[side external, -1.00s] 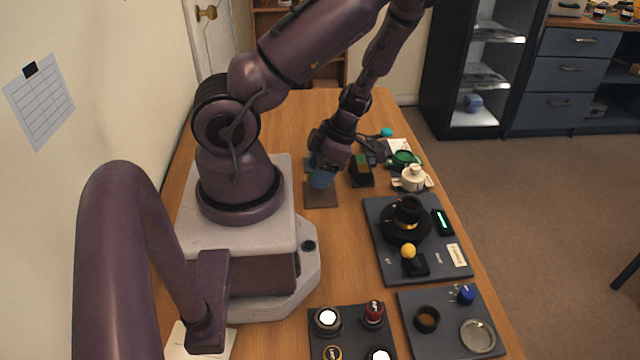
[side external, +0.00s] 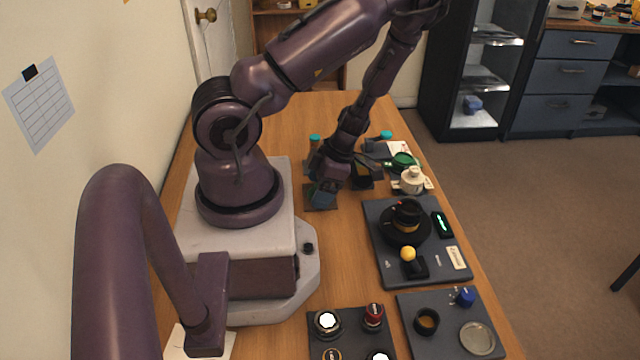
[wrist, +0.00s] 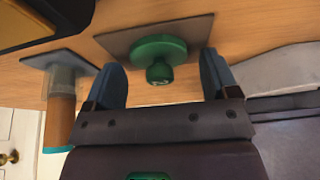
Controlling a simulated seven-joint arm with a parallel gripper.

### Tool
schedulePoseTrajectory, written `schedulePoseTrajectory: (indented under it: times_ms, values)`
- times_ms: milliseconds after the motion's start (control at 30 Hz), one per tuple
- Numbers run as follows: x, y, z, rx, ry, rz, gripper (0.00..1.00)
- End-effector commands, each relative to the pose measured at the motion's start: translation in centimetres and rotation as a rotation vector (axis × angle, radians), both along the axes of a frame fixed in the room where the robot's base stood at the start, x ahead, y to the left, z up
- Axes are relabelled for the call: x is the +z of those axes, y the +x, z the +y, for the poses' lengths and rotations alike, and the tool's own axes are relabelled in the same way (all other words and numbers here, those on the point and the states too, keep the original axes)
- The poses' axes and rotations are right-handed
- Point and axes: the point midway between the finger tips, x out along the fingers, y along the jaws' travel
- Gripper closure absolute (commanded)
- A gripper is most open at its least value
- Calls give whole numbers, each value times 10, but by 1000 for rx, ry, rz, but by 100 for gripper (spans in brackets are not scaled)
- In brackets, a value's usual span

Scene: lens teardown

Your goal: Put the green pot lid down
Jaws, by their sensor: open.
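The green pot lid (wrist: 158,48) lies on a flat brown square mat (wrist: 112,40) in the wrist view, its round knob facing my gripper (wrist: 168,82). The gripper is open, with one blue-grey finger to each side of the knob. I see a gap between the knob and each finger, so nothing is gripped. In the side external view my gripper (side external: 323,195) is low over the mat (side external: 316,208), and the lid is hidden there.
A teal-topped cylinder (side external: 314,141) stands just behind my gripper; it also shows in the wrist view (wrist: 60,105). A green round item (side external: 403,160) and a cream pot (side external: 411,180) stand to the right. A dark board (side external: 385,255) with lens parts lies in front of them.

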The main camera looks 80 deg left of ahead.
Motion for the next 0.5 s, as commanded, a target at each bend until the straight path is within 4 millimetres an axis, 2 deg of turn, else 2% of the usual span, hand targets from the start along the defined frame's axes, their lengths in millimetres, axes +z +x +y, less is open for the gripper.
schedulePoseTrajectory:
  times_ms: [167, 267, 500]
  values:
    - [9, 4, 0, -3, 0, -1, 18]
    - [24, 11, 0, -7, 1, -3, 18]
    - [73, 31, 0, -6, 2, -4, 18]
